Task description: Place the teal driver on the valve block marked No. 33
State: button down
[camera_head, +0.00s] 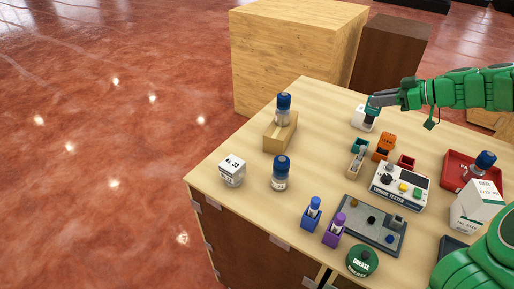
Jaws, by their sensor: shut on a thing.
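The white valve block (232,172) marked No. 33 stands near the left edge of the table, with a dark spot on its top. My gripper (371,108) is at the back right of the table, far from that block. It is shut on a small teal piece, which looks like the teal driver (371,104) and is mostly hidden by the fingers. Directly below it is another white block (361,120), partly covered; I cannot tell whether the driver touches it.
A blue-capped bottle (281,174) stands right of the No. 33 block; another (284,110) stands on a wooden block (280,135). Orange (383,147) and red holders, a torque tester (401,187), a red tray (455,178) and a white carton (477,209) crowd the right. The left-back tabletop is clear.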

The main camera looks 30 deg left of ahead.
jog(key=s+a+r, duration=0.3)
jog(key=s+a, duration=0.2)
jog(key=s, duration=0.9)
jog(key=s+a+r, duration=0.4)
jog(key=s+a, duration=0.1)
jog(key=s, duration=0.9)
jog(key=s+a+r, duration=0.3)
jog(key=s+a, duration=0.3)
jog(key=s, duration=0.8)
jog(key=w+a+f, duration=0.8)
jog(key=a+f, duration=0.2)
jog(key=f, duration=0.2)
jog(key=shift+w+a+f, duration=0.35)
jog(key=shift+a, duration=0.05)
jog(key=shift+f, duration=0.1)
jog(key=c, duration=0.9)
grip_release()
jog(key=shift+c, duration=0.2)
